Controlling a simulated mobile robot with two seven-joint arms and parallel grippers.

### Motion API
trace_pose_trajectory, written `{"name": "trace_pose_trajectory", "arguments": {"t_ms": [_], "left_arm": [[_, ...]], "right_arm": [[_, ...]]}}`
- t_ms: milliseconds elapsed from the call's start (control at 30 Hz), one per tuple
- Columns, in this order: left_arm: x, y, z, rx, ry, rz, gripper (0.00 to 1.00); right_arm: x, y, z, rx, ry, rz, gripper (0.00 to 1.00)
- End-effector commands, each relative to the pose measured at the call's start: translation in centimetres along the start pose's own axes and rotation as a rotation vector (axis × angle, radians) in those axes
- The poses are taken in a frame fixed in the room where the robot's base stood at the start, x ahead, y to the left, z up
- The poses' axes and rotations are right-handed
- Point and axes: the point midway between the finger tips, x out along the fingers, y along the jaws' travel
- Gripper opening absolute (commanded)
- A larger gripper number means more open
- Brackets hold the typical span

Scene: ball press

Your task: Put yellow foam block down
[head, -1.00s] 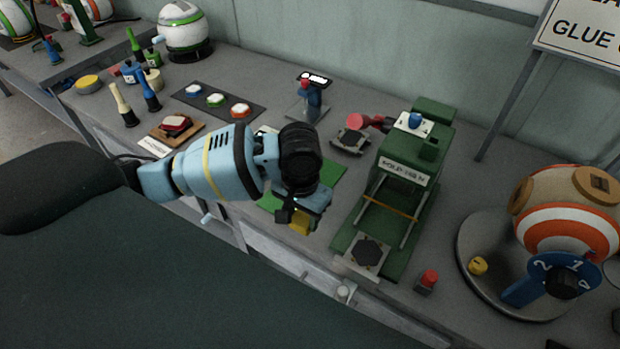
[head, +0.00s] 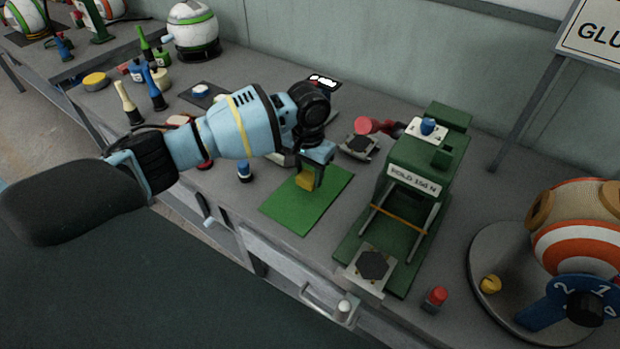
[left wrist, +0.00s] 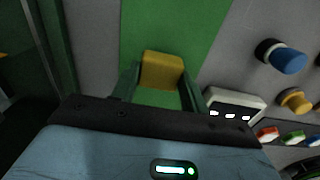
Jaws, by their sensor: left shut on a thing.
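The yellow foam block (head: 305,181) is between the fingers of my left gripper (head: 316,177) in the head view. It also shows between the two green fingers in the left wrist view (left wrist: 162,71). My left gripper is shut on the block, over the green mat (head: 302,213). Whether the block touches the mat or hangs just above it, I cannot tell. The green mat also runs behind the block in the left wrist view (left wrist: 200,28). My right gripper is not in view.
A green press (head: 405,190) stands just right of the mat. A red button (head: 437,296) and a striped ball on a round base (head: 480,255) are farther right. Bottles and brushes (head: 140,85) stand at the left. The mat's front part is clear.

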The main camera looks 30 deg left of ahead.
Motion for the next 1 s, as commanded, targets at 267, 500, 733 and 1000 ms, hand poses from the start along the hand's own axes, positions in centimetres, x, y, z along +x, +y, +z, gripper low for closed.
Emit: {"name": "trace_pose_trajectory", "arguments": {"t_ms": [267,500,733,1000], "left_arm": [[0.0,-0.3,-0.5,-0.001,0.001,0.001,0.23],[2.9,-0.5,-0.8,0.0,-0.002,0.0,0.23],[3.5,-0.5,-0.9,0.0,0.003,0.001,0.23],[3.8,-0.5,-0.9,0.0,0.002,0.0,0.46]], "right_arm": [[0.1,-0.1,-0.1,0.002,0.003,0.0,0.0],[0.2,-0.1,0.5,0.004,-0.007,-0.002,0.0],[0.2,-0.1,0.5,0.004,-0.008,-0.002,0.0],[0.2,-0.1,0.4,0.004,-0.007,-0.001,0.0]]}}
